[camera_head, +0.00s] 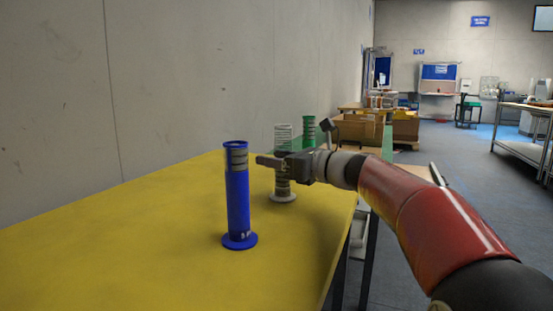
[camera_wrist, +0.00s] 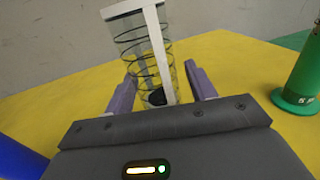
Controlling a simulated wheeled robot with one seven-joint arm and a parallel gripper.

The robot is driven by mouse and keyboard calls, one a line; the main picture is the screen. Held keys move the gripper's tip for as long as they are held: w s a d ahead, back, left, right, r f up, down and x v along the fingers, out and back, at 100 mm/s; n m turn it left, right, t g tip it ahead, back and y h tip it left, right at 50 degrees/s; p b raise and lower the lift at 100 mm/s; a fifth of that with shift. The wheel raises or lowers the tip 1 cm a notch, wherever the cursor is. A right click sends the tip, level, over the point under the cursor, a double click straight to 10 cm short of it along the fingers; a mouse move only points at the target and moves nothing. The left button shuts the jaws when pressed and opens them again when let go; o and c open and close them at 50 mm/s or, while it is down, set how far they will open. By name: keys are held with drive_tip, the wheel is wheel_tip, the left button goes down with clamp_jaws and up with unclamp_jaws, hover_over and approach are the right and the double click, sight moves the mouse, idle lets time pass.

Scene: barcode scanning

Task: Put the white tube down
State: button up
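The white tube stands upright on the yellow table (camera_head: 120,240). Its banded upper part (camera_head: 283,132) shows above my gripper (camera_head: 268,161), and its round white base (camera_head: 283,198) appears to rest on the tabletop. My gripper is level with the tube's middle and hides part of it. In the wrist view, the tube (camera_wrist: 152,45) looks see-through, with dark rings and a white strip. It stands between the two purple fingers of my gripper (camera_wrist: 160,75). The fingers are spread, with a gap on the right; contact on the left is unclear.
A blue tube (camera_head: 237,195) stands nearer on the table, left of my gripper. A green tube (camera_head: 308,129) stands farther back; it also shows at the right of the wrist view (camera_wrist: 303,75). A wall borders the table's left side. The table's front left is clear.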

drive_tip(key=shift+r, duration=0.1)
drive_tip(key=v, duration=1.2)
